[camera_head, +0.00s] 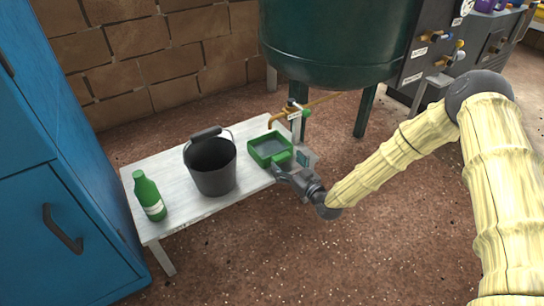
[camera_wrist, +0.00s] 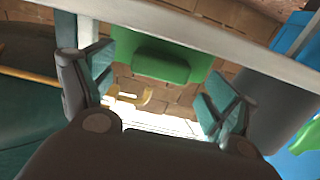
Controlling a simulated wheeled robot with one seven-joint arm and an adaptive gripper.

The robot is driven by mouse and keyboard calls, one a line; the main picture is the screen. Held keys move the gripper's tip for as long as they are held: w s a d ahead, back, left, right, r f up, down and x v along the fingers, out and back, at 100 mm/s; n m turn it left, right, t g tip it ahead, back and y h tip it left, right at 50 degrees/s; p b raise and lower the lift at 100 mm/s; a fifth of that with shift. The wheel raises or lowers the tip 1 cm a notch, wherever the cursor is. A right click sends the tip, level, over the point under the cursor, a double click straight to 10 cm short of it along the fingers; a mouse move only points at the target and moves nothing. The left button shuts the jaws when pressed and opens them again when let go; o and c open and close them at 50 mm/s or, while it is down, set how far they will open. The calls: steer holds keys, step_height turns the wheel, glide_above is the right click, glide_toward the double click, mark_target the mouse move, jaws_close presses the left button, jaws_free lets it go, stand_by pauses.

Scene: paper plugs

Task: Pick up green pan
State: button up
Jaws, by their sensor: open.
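The green pan (camera_head: 257,148) is a shallow square tray with a green rim, standing on the right end of the white bench. My gripper (camera_head: 291,162) is at the pan's right front side, its fingers close to the pan's near edge. In the wrist view, my gripper (camera_wrist: 158,82) has its two fingers wide apart with nothing clamped between them. A green part of the pan (camera_wrist: 160,62) shows between and beyond the fingers. I cannot tell whether a finger touches it. The pan's near right corner is partly hidden by my gripper in the head view.
A dark bucket (camera_head: 213,170) stands left of the pan, and a green bottle (camera_head: 148,196) at the bench's (camera_head: 205,207) left end. A large green tank (camera_head: 335,50) and a brass pipe with a valve (camera_head: 296,111) are behind. A blue cabinet (camera_head: 60,170) stands left.

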steer(key=shift+b+x, duration=0.4)
steer(key=shift+x, duration=0.8)
steer(key=c, duration=1.2)
steer(key=shift+c, duration=0.2)
